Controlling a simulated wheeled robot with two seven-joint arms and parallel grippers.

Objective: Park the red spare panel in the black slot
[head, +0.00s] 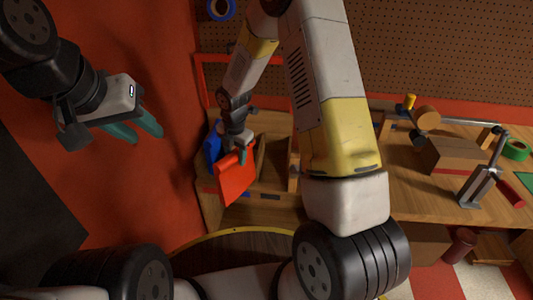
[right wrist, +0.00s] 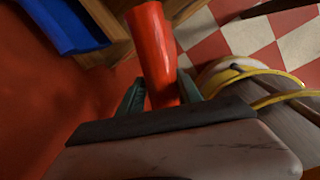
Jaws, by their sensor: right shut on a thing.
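My right gripper (head: 240,150) is shut on the red spare panel (head: 237,180) at the left end of the workbench. The panel hangs tilted below the fingers. In the right wrist view the red panel (right wrist: 155,50) stands between the teal fingers of my right gripper (right wrist: 160,92), seen nearly edge-on. A blue panel (head: 212,145) is just left of and behind the red one; it also shows in the right wrist view (right wrist: 65,22). I cannot make out the black slot in either view. My left gripper (head: 140,130) is open and empty at the upper left, away from the bench.
The wooden bench (head: 410,185) carries a cardboard-brown block (head: 455,157), a grey clamp with a red handle (head: 483,185) and green tape (head: 516,150). Upright wooden pieces (head: 293,165) stand right of the panel. A pegboard (head: 450,50) is behind. Orange floor lies open at left.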

